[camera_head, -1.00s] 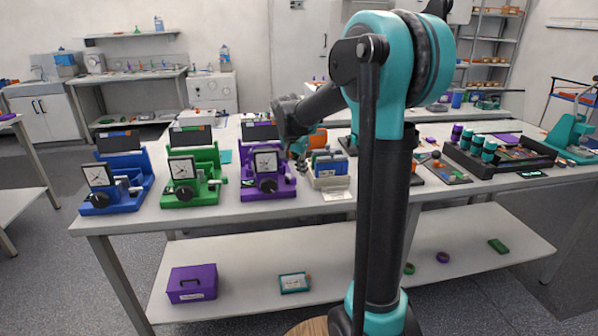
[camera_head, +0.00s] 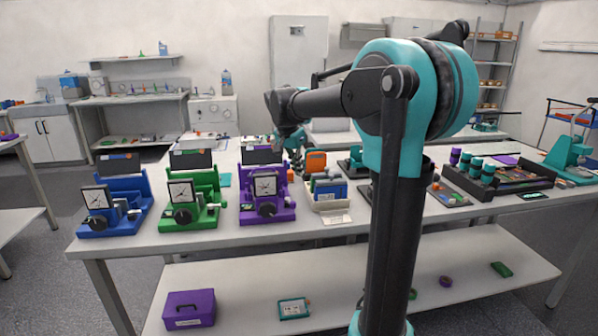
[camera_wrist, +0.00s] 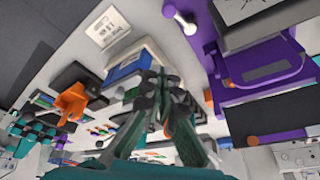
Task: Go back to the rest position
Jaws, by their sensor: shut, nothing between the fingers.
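My gripper (camera_wrist: 160,88) is in the wrist view, its dark and teal fingers drawn together with nothing held. In the head view my arm reaches left above the table, and its end hangs behind the purple battery cycler (camera_head: 267,198), near the beige box (camera_head: 330,200). The gripper's fingers are largely hidden there. In the wrist view the purple device (camera_wrist: 265,70) is at the right of the fingers, and the box with a blue item (camera_wrist: 128,66) is beyond them, at upper left.
A blue cycler (camera_head: 112,210) and a green cycler (camera_head: 190,205) stand left on the table (camera_head: 330,232). A dark tray (camera_head: 480,182) with teal cylinders is at the right. A purple case (camera_head: 189,309) sits on the lower shelf. Space above the table is open.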

